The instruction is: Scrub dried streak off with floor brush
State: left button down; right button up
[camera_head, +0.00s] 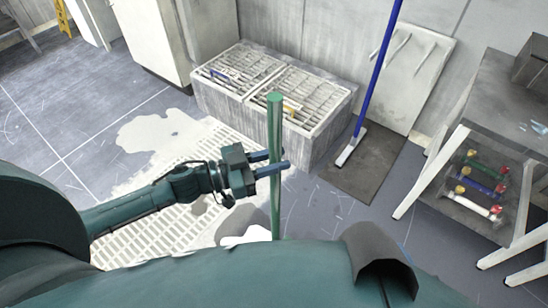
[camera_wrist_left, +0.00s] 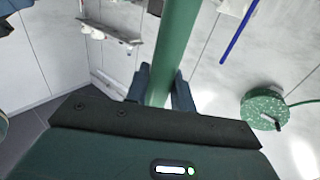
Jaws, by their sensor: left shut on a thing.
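My left gripper (camera_head: 276,162) is shut on a green pole (camera_head: 275,130), which stands roughly upright in front of my body. The wrist view also shows the green pole (camera_wrist_left: 175,45) between the fingers (camera_wrist_left: 162,88). The pole's lower end is hidden behind my body, and I cannot see a brush head on it for sure. A pale, irregular patch (camera_head: 150,138) lies on the grey floor at the left, by the floor grating; I cannot tell if it is the dried streak. A blue-handled brush (camera_head: 378,75) stands on a dark mat. My right gripper is not in view.
A low block with grated trays (camera_head: 230,100) stands behind the pole. The dark mat (camera_head: 375,180) lies to its right. A table (camera_head: 455,125) with coloured bars on its lower shelf stands at the right. The floor grating (camera_head: 150,235) spreads under my left arm. Open floor lies at the left.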

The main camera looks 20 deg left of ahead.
pick_arm(q)
jog(key=shift+f, duration=0.1)
dwell(0.3)
jog(key=a, duration=0.1)
jog(key=w+a, duration=0.1)
jog(key=a, duration=0.1)
jog(key=shift+w+a+r, duration=0.1)
jog(key=shift+w+r, duration=0.05)
jog(key=shift+r, duration=0.05)
jog(key=shift+a, duration=0.1)
dwell(0.3)
jog(key=shift+w+a+f, duration=0.15)
jog(key=shift+w+a, duration=0.15)
jog(key=shift+a, duration=0.5)
jog(key=shift+w+a+f, duration=0.15)
jog(key=shift+w+a, duration=0.15)
jog(key=shift+a, duration=0.5)
